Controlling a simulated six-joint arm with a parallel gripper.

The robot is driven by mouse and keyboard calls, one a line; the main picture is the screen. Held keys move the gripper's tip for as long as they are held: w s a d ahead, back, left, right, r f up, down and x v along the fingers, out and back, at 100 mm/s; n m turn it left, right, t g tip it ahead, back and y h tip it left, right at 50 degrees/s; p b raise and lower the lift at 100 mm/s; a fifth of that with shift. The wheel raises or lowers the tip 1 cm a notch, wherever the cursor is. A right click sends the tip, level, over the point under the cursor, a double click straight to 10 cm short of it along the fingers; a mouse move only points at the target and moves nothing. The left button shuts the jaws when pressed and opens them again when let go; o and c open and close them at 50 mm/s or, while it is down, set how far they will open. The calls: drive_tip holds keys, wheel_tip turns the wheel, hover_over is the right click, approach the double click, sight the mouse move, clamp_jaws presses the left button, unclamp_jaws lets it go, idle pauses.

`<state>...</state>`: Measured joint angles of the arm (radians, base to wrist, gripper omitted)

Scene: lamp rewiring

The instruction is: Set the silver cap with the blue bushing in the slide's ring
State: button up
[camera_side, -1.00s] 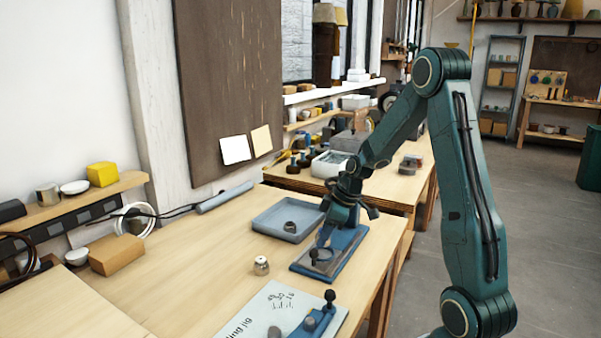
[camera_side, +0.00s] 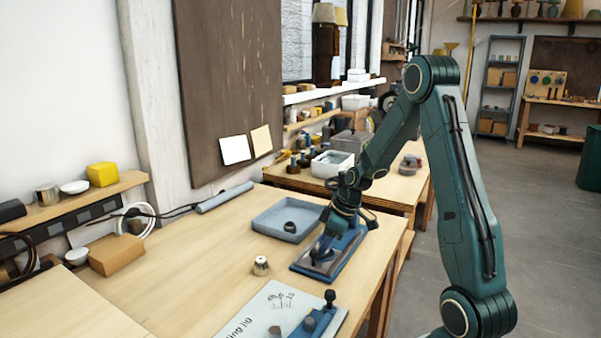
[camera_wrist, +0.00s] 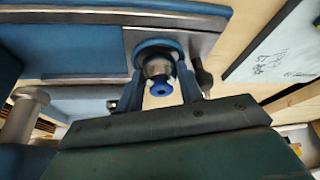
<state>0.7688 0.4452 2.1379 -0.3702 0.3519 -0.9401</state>
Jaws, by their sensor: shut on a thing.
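My gripper (camera_wrist: 160,92) is shut on the silver cap (camera_wrist: 158,67), whose blue bushing (camera_wrist: 161,88) faces the wrist camera. The slide's blue-grey ring (camera_wrist: 153,47) shows right behind the cap in the wrist view. The cap lines up closely with the ring, but I cannot tell whether it is seated or just above. In the side view my gripper (camera_side: 321,252) is low over the blue slide (camera_side: 342,262). There the held cap and most of the ring are hidden by the gripper.
A grey-blue tray (camera_side: 262,223) with a dark round part (camera_side: 290,227) stands behind the slide. Another small silver cap (camera_side: 261,265) stands on the bench left of it. A white jig board (camera_side: 262,308) with a blue fixture (camera_side: 318,322) lies in front. The bench's left side has free room.

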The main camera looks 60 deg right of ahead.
drive_tip(key=shift+f, duration=0.15)
idle(0.7)
drive_tip(key=o, duration=1.1)
drive_tip(key=v, duration=1.3)
drive_tip(key=shift+s+d+r, duration=0.1)
drive_tip(key=shift+s+r, duration=0.1)
drive_tip(key=shift+r, duration=0.2)
drive_tip(key=shift+r, duration=0.1)
drive_tip(key=shift+w+r+v, duration=0.1)
drive_tip(key=shift+w+v, duration=0.05)
drive_tip(key=shift+v, duration=1.3)
drive_tip(key=shift+w+r+v, duration=0.1)
drive_tip(key=shift+w+v, duration=0.1)
drive_tip(key=shift+v, duration=1.2)
drive_tip(key=shift+w+v, duration=0.15)
drive_tip(key=shift+v, duration=1.3)
drive_tip(key=shift+a, duration=0.25)
